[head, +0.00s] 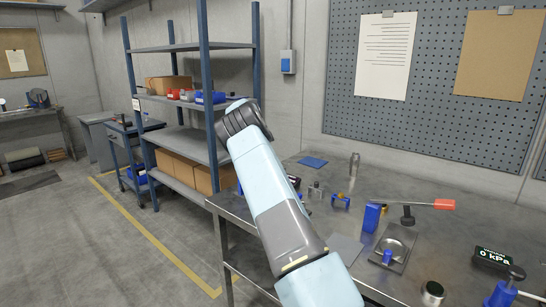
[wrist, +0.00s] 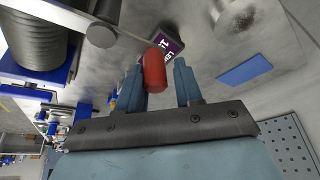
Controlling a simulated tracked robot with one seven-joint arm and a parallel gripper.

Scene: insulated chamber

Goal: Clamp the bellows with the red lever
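In the wrist view my gripper (wrist: 158,84) is open, its two blue-grey fingers apart. A red cylindrical grip (wrist: 155,68) shows between the fingertips, closer to the left finger, with a gap to the right one. A thin rod seems to run from it to a grey round part (wrist: 101,35). The grey ribbed bellows (wrist: 39,35) is at upper left beside blue hardware. In the head view my gripper is not visible. There a lever with a red handle (head: 445,204) points right on the bench; I cannot tell if it is the same one.
The metal bench (head: 338,247) carries blue blocks, a shallow tray (head: 400,238), a gauge display (head: 493,256) and small parts. A blue pad (wrist: 244,70) and a purple display (wrist: 171,43) lie near the fingers.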

